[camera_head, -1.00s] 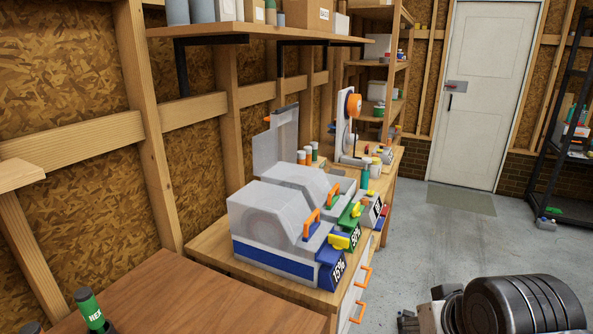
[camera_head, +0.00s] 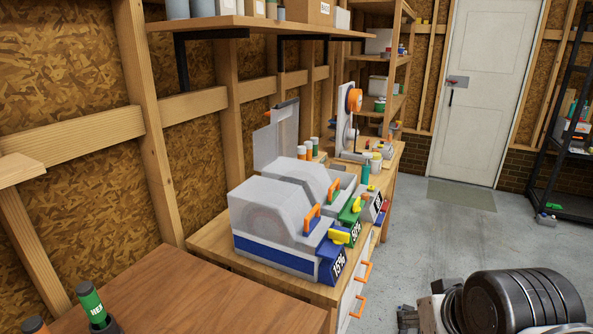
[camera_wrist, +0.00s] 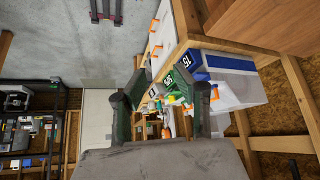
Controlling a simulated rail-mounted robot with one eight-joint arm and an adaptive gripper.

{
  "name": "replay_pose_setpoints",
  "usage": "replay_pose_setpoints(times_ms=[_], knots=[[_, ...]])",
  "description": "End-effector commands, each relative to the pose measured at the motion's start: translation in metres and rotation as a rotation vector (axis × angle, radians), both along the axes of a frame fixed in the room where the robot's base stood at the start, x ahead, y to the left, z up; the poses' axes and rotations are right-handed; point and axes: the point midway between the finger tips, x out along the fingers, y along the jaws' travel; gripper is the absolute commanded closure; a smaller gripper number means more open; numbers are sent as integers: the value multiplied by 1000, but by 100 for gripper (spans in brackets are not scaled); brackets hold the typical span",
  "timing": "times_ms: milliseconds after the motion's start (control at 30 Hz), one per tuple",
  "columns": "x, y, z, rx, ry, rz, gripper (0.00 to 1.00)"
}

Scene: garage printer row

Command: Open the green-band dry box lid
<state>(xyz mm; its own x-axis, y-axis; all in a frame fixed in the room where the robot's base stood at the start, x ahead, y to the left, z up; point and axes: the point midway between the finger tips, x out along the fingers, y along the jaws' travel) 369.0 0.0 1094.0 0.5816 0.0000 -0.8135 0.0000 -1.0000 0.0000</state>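The green-band dry box (camera_head: 303,176) stands on the wooden bench behind the blue-band dry box (camera_head: 270,218). Its grey translucent lid looks shut, with an orange handle (camera_head: 334,189) and a yellow latch (camera_head: 356,204) at the front. Its green front carries a 50% label (camera_head: 355,233). In the wrist view, its green front (camera_wrist: 169,80) shows beyond my gripper (camera_wrist: 160,75), whose two green-and-dark fingers are spread apart with nothing held. The gripper is apart from the box. The head view does not show the fingers. The nearer blue-band box hides part of the green-band box.
The blue-band box has a 15% label, an orange handle and a yellow latch (camera_head: 339,236). Behind, a third box has its lid (camera_head: 276,138) raised. Bottles (camera_head: 308,150) and a spool stand (camera_head: 352,130) crowd the bench. A shelf (camera_head: 255,28) overhangs. Open floor (camera_head: 430,235) lies right.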

Motion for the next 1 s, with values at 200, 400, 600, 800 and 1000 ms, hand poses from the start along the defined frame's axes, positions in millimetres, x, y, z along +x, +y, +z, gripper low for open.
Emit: replay_pose_setpoints(times_ms=[200, 400, 600, 800, 1000], knots=[[12, 1, 13, 3, 7, -8, 71], [57, 4, 56, 16, 36, -43, 71], [113, 9, 96, 29, 68, -86, 71], [173, 16, 125, 39, 98, -135, 71], [234, 26, 145, 46, 126, -182, 71]])
